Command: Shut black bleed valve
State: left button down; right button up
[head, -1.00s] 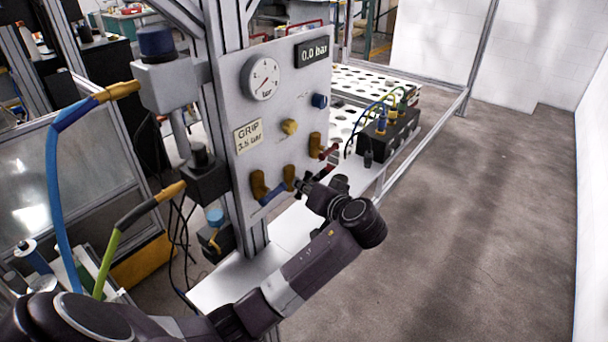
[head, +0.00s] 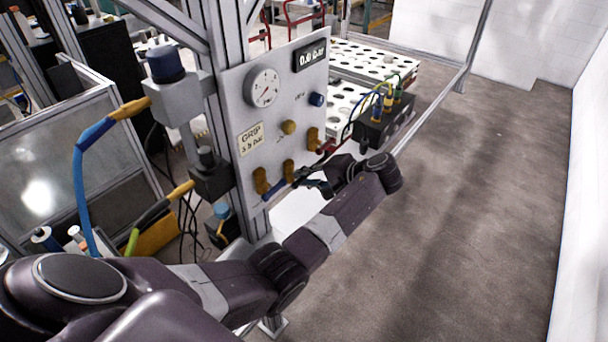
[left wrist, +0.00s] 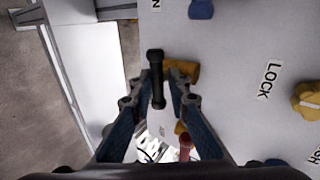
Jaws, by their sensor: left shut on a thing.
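The black bleed valve's lever (left wrist: 156,78) stands between the fingers of my left gripper (left wrist: 157,92) in the left wrist view. The gripper is shut on it. Its brass body (left wrist: 183,70) is partly hidden behind a finger. In the head view, my left gripper (head: 300,180) is at the lower right part of the grey panel (head: 236,108), at the middle brass valve (head: 289,170). The black lever is hard to make out there against my dark gripper. My right gripper is not in view.
The blue-levered valve (head: 261,181) is close to the left of my gripper, and the red lever (head: 326,147) is above right. A yellow knob (head: 288,127), a blue knob (head: 316,99) and a gauge (head: 263,87) sit higher. Open floor (head: 460,220) lies right.

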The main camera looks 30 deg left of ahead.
pick_arm(q)
jog(key=shift+w+d, duration=0.1)
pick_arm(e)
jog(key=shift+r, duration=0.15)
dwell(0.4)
pick_arm(q)
jog(key=c, duration=1.9)
grip_release()
jog(key=shift+d, duration=0.1)
jog(key=v, duration=1.2)
jog(key=shift+w, duration=0.25)
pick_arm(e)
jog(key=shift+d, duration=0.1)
pick_arm(q)
jog(key=shift+f, duration=0.1)
